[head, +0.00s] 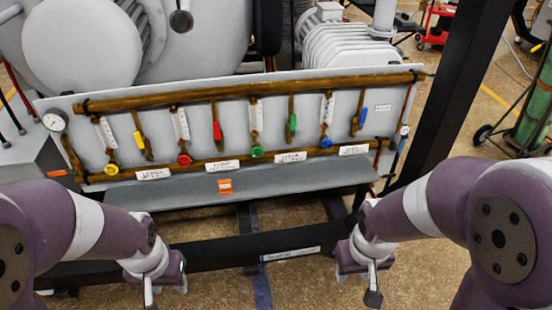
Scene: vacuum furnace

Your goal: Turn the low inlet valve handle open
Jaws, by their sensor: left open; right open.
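A grey valve panel (270,85) stands ahead with copper pipes. It carries coloured lever handles: yellow (139,140), red (217,130), green (292,122) and blue (361,116). Below them sit round knobs: yellow (111,169), red (183,159), green (256,151) and blue (326,142). The labels are too small to read, so I cannot tell which one is the low inlet valve handle. My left gripper (165,286) is open and empty, below the panel at left. My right gripper (366,284) is open and empty, below the panel at right. Neither touches a handle.
A grey ledge (290,185) juts out under the panel. A black frame beam (220,263) runs below it, and a thick black post (465,85) rises at right. A gauge (54,121) sits at the panel's left end. A green cylinder on a cart (532,115) stands far right.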

